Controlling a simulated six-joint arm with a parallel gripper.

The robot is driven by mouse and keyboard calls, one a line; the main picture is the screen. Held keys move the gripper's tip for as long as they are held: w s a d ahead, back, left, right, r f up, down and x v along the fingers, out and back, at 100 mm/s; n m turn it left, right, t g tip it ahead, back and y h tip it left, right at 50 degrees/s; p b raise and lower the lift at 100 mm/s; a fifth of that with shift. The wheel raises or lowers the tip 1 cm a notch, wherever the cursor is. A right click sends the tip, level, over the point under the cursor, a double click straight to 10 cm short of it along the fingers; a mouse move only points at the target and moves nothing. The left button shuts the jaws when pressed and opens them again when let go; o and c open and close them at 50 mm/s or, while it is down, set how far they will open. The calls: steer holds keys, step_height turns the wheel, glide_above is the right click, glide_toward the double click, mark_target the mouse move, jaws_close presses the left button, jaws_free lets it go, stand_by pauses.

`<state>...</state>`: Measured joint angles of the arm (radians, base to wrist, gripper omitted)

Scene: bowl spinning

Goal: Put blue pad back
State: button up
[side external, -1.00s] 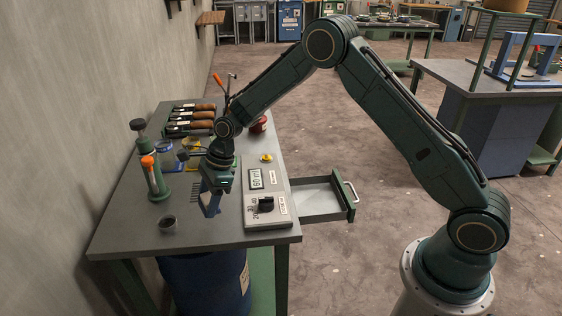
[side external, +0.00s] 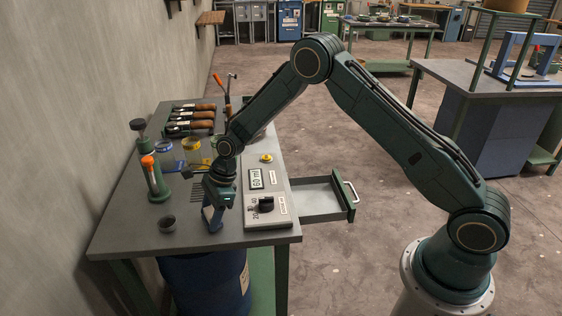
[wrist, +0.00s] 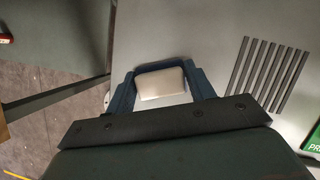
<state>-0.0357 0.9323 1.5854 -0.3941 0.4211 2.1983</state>
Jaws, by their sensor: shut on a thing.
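My gripper (side external: 212,222) is low over the front middle of the workbench, left of the white dial panel. In the wrist view its dark blue fingers (wrist: 162,84) are shut on a pale block (wrist: 162,86). A jar with a blue rim (side external: 164,147) stands further back on the bench, beside a jar with a yellow rim (side external: 191,143).
Dark parallel slots (wrist: 265,75) lie in the bench top beside my gripper. An open drawer (side external: 320,196) sticks out on the right.

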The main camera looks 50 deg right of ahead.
steer(key=shift+f, duration=0.1)
steer(key=o, duration=0.9)
steer(key=shift+o, duration=0.2)
steer(key=v, duration=1.2)
